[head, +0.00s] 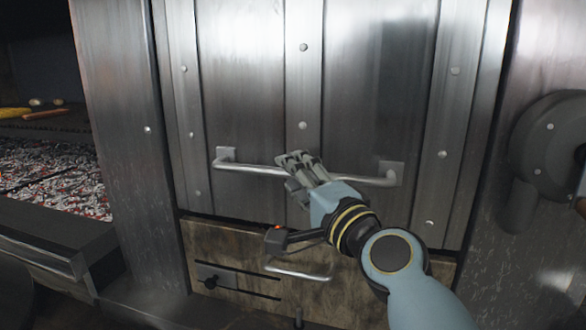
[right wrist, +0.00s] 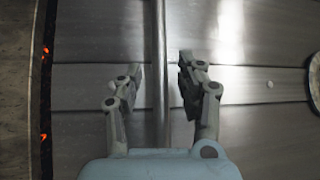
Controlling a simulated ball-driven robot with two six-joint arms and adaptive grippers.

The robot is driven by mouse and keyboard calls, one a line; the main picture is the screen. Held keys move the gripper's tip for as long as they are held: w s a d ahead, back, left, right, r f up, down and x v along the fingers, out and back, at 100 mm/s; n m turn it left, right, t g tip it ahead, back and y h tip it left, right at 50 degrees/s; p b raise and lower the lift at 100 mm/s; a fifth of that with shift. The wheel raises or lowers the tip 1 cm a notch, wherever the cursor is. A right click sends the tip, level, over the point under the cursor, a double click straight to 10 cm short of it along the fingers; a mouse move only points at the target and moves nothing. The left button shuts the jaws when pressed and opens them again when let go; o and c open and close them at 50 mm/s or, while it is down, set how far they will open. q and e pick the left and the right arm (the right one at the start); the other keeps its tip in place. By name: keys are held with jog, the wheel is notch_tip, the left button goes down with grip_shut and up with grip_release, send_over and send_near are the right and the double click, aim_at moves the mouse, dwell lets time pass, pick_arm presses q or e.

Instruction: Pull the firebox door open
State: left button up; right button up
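The firebox door (head: 245,90) is a tall riveted steel panel in the middle of the head view, and it looks closed. A horizontal steel bar handle (head: 250,168) is mounted across it on two square plates. My right gripper (head: 297,162) is at the middle of this handle, reaching up from the lower right. In the right wrist view the handle (right wrist: 160,45) runs between the two fingers of my right gripper (right wrist: 160,84). The fingers are open, with a visible gap on each side of the bar. My left gripper is not in view.
Below the door is a worn drawer-like panel (head: 212,245) with a smaller handle (head: 300,274) and a slider (head: 210,282). Glowing coals (head: 50,178) lie in a grill bed at the left. A round dark wheel-like part (head: 550,145) stands at the right.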

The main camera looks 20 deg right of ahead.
jog(key=shift+w+a, duration=0.1)
jog(key=shift+w, duration=0.35)
jog(key=shift+c, duration=0.3)
grip_shut()
